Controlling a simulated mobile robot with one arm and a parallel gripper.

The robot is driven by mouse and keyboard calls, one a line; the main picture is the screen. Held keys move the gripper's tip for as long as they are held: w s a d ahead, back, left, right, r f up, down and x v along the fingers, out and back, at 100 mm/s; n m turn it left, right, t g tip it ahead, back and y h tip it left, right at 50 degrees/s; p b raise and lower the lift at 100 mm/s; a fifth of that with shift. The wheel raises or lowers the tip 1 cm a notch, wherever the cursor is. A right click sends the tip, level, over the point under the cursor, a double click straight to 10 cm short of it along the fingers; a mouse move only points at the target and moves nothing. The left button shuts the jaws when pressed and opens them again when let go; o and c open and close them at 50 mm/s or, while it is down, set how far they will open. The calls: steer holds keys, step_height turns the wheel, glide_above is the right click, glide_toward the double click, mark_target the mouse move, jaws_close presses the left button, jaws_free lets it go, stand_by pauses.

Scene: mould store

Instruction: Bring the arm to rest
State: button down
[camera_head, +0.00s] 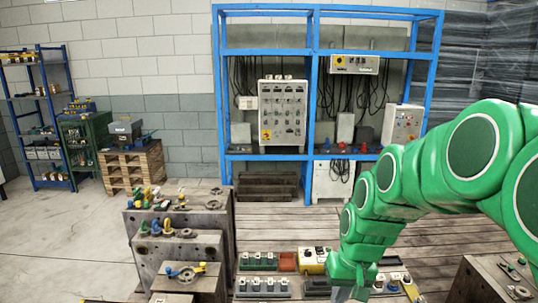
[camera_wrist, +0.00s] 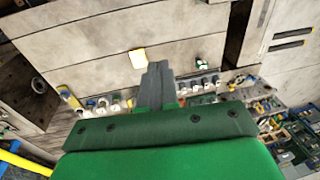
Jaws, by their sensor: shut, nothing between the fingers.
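My green arm reaches in from the right edge of the head view and bends down toward the lower middle. My gripper (camera_head: 342,294) is at the bottom of that view, over the wooden plank floor among small parts; its tips are partly cut off by the frame edge. In the wrist view my gripper (camera_wrist: 158,68) has its two grey fingers together, with nothing visible between them. A yellow-and-white piece (camera_wrist: 138,58) lies just left of the fingertips in that view. I cannot tell how high the tips are above the planks.
Rows of green and grey fittings (camera_head: 263,286) and a yellow box (camera_head: 314,261) lie left of my gripper. Steel mould blocks (camera_head: 180,250) stand further left, and another block (camera_head: 492,281) at lower right. A blue rack (camera_head: 314,100) stands behind. Bare concrete floor (camera_head: 60,245) is far left.

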steer(key=s+r+g+h, duration=0.1)
steer(key=s+r+g, duration=0.1)
steer(key=s, duration=2.1)
steer(key=shift+s+a+r+g+h, duration=0.15)
steer(key=shift+s+g+h, duration=0.05)
steer(key=shift+g+h, duration=0.1)
